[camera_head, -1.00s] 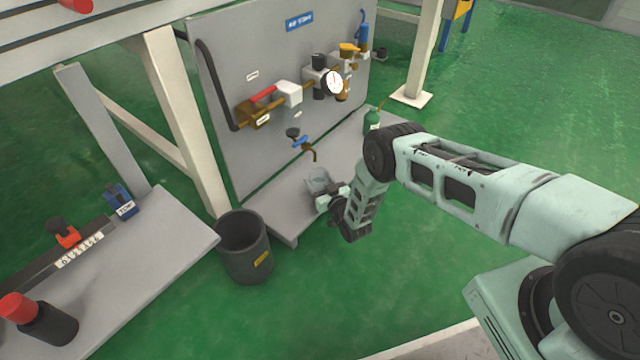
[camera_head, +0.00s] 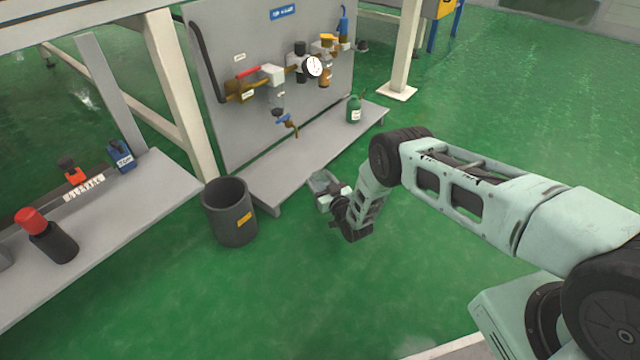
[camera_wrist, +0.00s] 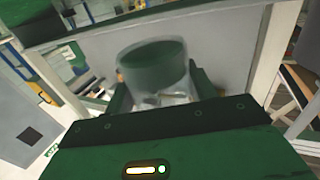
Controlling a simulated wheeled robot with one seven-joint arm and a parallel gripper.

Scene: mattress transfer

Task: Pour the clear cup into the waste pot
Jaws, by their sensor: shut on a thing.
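The clear cup (camera_head: 322,182) is in my gripper (camera_head: 332,198), in front of the grey shelf's edge in the head view. My gripper is shut on it. In the wrist view the cup (camera_wrist: 152,62) is see-through and sits between my two dark green fingers (camera_wrist: 160,92). It looks roughly upright; I cannot tell how much liquid it holds. The waste pot (camera_head: 229,215) is a dark grey open bucket with a yellow label, on the green floor left of the gripper and apart from it. The pot's bottom inside is hidden.
A grey panel (camera_head: 225,130) with pipes, a gauge and a tap (camera_head: 287,121) stands behind a low shelf (camera_head: 262,187). A green bottle (camera_head: 354,109) is on that shelf. A grey bench (camera_head: 130,215) lies left of the pot. Open green floor is in front.

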